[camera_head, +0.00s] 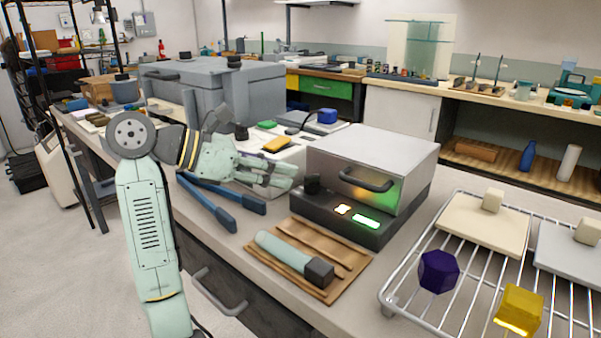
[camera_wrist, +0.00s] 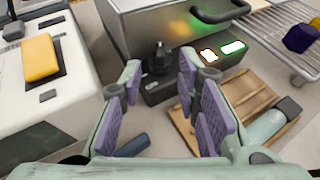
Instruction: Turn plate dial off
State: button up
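A black dial (camera_head: 312,184) stands out from the left front of a dark base under a silver box-shaped heater (camera_head: 370,158). An orange light (camera_head: 342,209) and a green display (camera_head: 366,222) are lit to its right. The dial (camera_wrist: 156,60) also shows in the wrist view, with a narrow raised grip. My gripper (camera_head: 285,175) is just left of the dial in the head view. In the wrist view my gripper (camera_wrist: 159,70) is open and empty, its purple-padded fingers appearing on either side of the dial. I cannot tell whether they touch it.
A wooden tray (camera_head: 290,262) with a pale dark-ended cylinder lies in front of the heater. Blue-handled tools (camera_head: 222,205) lie below my gripper. A white device with a yellow block (camera_head: 277,145) is behind it. A wire rack (camera_head: 448,225) is at right.

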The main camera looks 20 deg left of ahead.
aim_at(307, 176)
jog(key=x, duration=0.5)
jog(key=shift+r, duration=0.15)
grip_shut()
